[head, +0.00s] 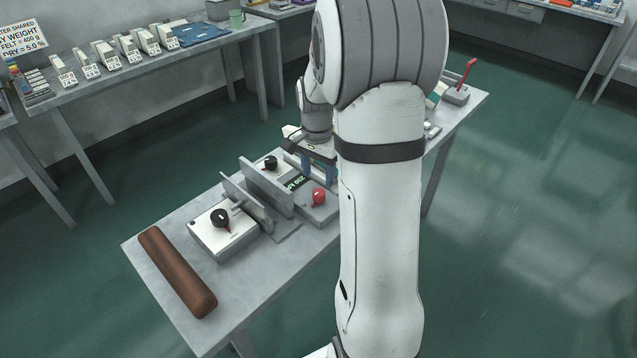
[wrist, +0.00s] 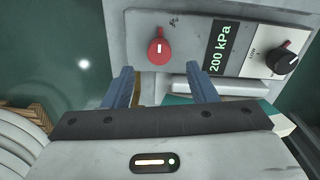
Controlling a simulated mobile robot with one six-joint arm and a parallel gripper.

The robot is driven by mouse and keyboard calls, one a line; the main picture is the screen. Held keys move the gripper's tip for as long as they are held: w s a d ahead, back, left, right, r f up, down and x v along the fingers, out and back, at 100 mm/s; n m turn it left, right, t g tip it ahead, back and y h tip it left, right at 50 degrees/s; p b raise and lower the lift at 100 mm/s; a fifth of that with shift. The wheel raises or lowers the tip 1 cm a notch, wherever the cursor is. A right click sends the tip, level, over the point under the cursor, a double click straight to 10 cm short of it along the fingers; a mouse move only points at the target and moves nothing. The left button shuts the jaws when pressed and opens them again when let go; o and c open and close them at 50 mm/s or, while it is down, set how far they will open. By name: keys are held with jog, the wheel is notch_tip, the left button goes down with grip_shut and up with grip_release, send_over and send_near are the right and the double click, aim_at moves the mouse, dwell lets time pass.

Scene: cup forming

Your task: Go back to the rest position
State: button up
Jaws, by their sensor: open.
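My gripper (head: 318,170) is over the bench beside the grey device (head: 297,207), partly hidden by my arm in the head view. In the wrist view its two blue fingers (wrist: 160,82) are spread apart, with nothing held between them. The device panel lies beyond the fingertips. It carries a red knob (wrist: 160,47), a display (wrist: 219,48) reading 200 kPa and a black knob (wrist: 283,62) with a red mark. The red knob also shows in the head view (head: 319,197).
The bench (head: 265,290) also holds a white box with a black knob (head: 221,217) and a brown roller (head: 178,272). A red-levered device (head: 457,94) stands at the far end. A side table (head: 200,50) runs along the wall. The green floor (head: 530,250) at right is clear.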

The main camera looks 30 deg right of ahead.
jog(key=shift+r, duration=1.05)
jog(key=s+a+r+n+t, duration=0.1)
jog(key=s+a+r+n, duration=0.2)
jog(key=s+a+n, duration=0.3)
jog(key=s+a+r+n+t, duration=0.1)
jog(key=s+a+r+n, duration=0.2)
jog(key=s, duration=1)
jog(key=a+n, duration=0.3)
jog(key=a, duration=0.1)
jog(key=shift+s+a+r+t, duration=0.2)
jog(key=shift+a+r+t, duration=0.15)
jog(key=shift+a+t, duration=0.05)
